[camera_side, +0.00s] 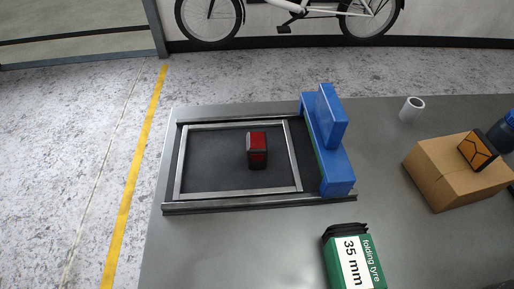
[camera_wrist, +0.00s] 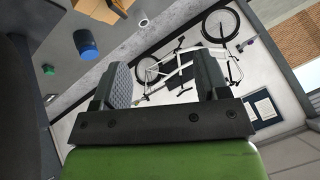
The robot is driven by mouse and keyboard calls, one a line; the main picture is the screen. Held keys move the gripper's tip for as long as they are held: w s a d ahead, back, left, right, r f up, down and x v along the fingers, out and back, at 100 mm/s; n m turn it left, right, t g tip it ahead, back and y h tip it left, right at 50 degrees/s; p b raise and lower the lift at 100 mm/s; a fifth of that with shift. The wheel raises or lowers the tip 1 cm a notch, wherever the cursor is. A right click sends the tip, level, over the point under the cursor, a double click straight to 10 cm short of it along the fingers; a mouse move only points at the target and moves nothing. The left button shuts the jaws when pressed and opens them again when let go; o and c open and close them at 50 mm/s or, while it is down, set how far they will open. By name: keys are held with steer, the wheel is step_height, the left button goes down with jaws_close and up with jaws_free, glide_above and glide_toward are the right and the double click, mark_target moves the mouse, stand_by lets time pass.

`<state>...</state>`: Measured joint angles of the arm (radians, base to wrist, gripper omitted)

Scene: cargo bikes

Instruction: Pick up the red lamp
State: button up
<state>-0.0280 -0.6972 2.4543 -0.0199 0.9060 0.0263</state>
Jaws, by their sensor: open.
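The red lamp (camera_side: 257,148), a small block with a red face and a dark housing, stands in the side view on the dark panel inside a metal frame (camera_side: 297,170), right of the panel's middle. Nothing touches it from above. My gripper (camera_wrist: 165,68) shows only in the wrist view; its two dark fingers are apart with nothing between them. It faces the wall and a white bicycle (camera_wrist: 182,68). The lamp is not seen in the wrist view, so its distance from my gripper cannot be told.
A blue block fixture (camera_side: 335,165) borders the frame's right side. A green tyre box (camera_side: 375,262) stands at the front. A cardboard box (camera_side: 445,180) with an orange-and-black item (camera_side: 478,150) on it and a white cup (camera_side: 411,109) are at right. The bench's front left is clear.

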steer(key=w+a+r, duration=0.1)
steer(key=w+a, duration=0.1)
steer(key=w, duration=0.3)
steer(key=n+g+h, duration=0.2)
steer(key=n, duration=0.1)
glide_above(257, 150)
steer(key=s, duration=0.3)
step_height(257, 150, down, 20)
steer(key=x, duration=0.4)
steer(key=shift+s+f, duration=0.1)
steer(key=shift+s, duration=0.05)
steer(key=shift+x, duration=2.85)
steer(key=shift+s+d, duration=0.15)
